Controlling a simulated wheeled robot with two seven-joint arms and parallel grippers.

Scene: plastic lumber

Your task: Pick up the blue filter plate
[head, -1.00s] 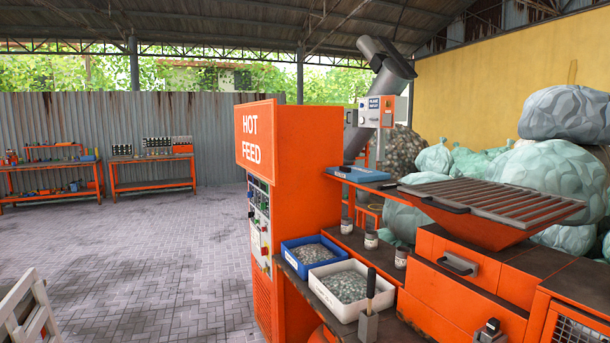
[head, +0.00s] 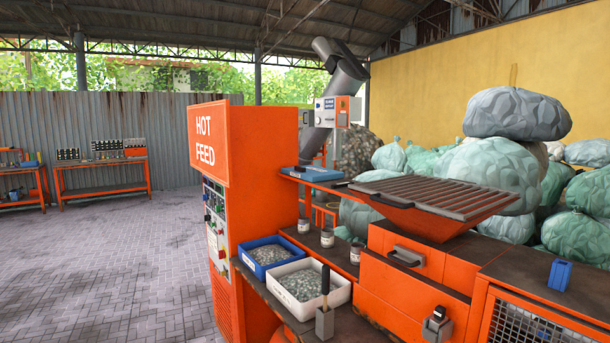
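A flat blue plate (head: 312,173), which looks like the blue filter plate, lies on the orange shelf (head: 335,186) at the left of the dark slatted grate (head: 436,196). Nothing covers it from this side, but it is small and its details are hard to make out. Neither of my grippers shows in the head view.
An orange HOT FEED cabinet (head: 256,165) stands left of the shelf. A blue tray (head: 262,241) and a white tray (head: 338,297) hold flakes on the bench below. A small blue block (head: 560,274) sits on the right cabinet. Open paved floor (head: 110,270) lies left.

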